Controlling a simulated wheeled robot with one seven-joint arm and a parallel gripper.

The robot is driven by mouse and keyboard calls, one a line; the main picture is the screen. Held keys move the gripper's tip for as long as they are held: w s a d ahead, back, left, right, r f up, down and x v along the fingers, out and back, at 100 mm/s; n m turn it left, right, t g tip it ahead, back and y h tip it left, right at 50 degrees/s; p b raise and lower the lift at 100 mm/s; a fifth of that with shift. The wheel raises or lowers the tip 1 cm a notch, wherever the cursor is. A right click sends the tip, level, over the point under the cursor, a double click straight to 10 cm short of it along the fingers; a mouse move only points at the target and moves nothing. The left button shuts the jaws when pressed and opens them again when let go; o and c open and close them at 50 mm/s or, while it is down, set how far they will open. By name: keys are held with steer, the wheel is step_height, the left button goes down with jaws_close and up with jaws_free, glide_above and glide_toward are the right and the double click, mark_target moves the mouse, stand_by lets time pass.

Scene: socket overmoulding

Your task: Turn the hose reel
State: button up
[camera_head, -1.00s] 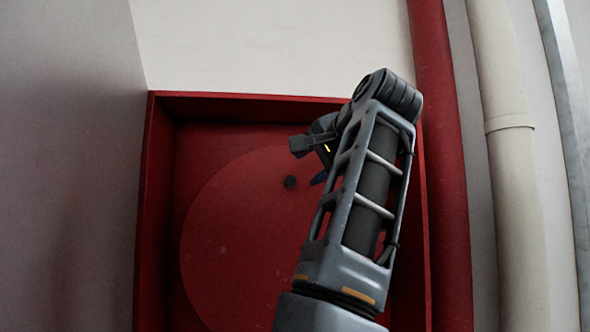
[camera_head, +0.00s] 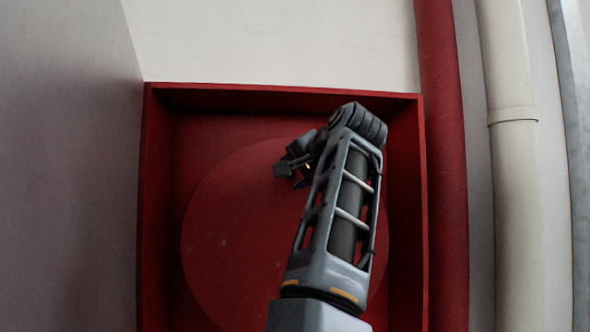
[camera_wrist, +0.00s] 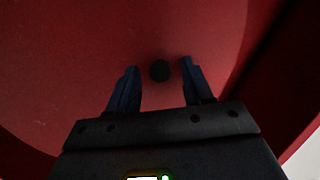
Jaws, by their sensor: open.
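The hose reel (camera_head: 235,235) is a round red disc inside a red open-fronted cabinet (camera_head: 155,200). In the wrist view the reel's red face (camera_wrist: 60,70) fills most of the picture. In the head view my gripper (camera_head: 290,175) is over the upper part of the reel, and the knob is hidden there.
The cabinet's side walls and top edge surround the reel closely. A red pipe (camera_head: 443,150) and a cream pipe (camera_head: 513,150) run vertically to its right. A grey wall (camera_head: 70,170) stands at the left.

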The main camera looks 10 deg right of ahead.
jaws_close()
stand_by(0.4)
